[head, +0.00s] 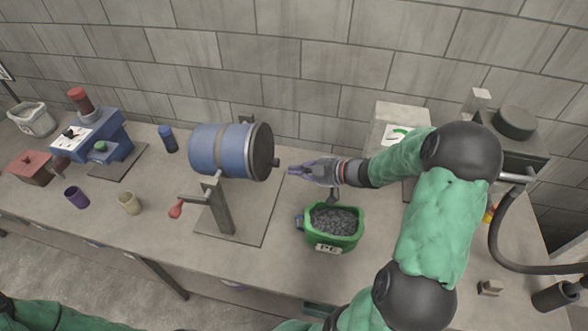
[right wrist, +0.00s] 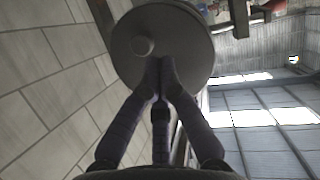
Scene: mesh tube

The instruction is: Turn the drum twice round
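The blue drum (head: 218,150) lies on its side on a grey stand (head: 221,208), with a dark round end lid (head: 263,150) facing right. A small knob (head: 277,162) sticks out of that lid. A crank with a red handle (head: 176,210) hangs at the front left of the stand. My right gripper (head: 290,171) points left at the lid, just right of the knob. In the right wrist view its fingertips (right wrist: 161,68) come together in front of the lid (right wrist: 185,35), beside and below the knob (right wrist: 142,46). Nothing shows between them. My left gripper is out of view.
A green bin (head: 350,240) of dark gravel stands in front of my right gripper. A blue machine (head: 112,128), a purple cup (head: 76,198), a beige cup (head: 129,203) and a blue cylinder (head: 168,138) stand at left.

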